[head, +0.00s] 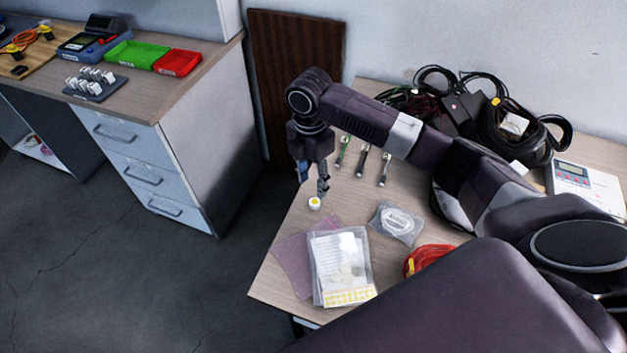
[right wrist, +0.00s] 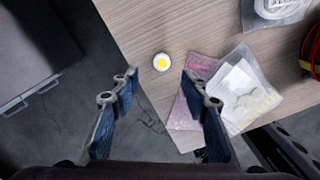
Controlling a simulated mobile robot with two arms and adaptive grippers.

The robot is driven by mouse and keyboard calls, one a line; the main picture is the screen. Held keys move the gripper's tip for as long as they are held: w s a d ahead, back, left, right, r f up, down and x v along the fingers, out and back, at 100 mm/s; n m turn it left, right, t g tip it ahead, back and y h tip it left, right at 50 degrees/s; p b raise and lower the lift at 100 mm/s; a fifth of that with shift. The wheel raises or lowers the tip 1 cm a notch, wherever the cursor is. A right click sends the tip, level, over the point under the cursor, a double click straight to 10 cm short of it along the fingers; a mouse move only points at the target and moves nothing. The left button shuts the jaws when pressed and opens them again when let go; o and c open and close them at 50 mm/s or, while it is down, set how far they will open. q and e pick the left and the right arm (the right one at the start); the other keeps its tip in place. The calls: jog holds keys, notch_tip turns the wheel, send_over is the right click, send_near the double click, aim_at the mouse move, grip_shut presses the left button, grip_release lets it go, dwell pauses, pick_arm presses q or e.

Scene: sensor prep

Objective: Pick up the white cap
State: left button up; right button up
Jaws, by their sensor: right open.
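The white cap (head: 314,203) has a yellow centre and stands on the wooden table (head: 275,281) near its left edge. In the right wrist view the cap (right wrist: 162,62) lies ahead of the fingertips, about midway between them. My right gripper (head: 312,182) points down just above the cap in the head view. Its two blue-padded fingers are spread apart and empty in the right wrist view (right wrist: 158,92), and they do not appear to touch the cap. My left gripper is not in view.
A pink bag (head: 290,258) and a clear bag with papers (head: 341,245) lie in front of the cap. A grey pouch (head: 396,223), red cable (head: 424,261) and several slim tools (head: 362,161) lie nearby. Black cables (head: 490,122) and a meter (head: 580,181) are further back.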

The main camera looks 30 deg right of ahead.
aim_at(314, 202)
jog(key=f, duration=0.2)
jog(key=shift+s+f+p, duration=0.3)
jog(key=shift+f, duration=0.05)
notch_tip(314, 202, down, 4)
jog(key=shift+r+p, duration=0.1)
jog(key=shift+p, duration=0.25)
jog(key=shift+f, duration=0.45)
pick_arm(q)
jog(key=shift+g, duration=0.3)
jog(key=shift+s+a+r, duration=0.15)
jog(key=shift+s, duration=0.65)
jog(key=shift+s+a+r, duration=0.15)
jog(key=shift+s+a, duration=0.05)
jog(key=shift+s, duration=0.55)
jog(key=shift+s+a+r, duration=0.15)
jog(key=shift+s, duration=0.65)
pick_arm(e)
jog(key=c, duration=0.9)
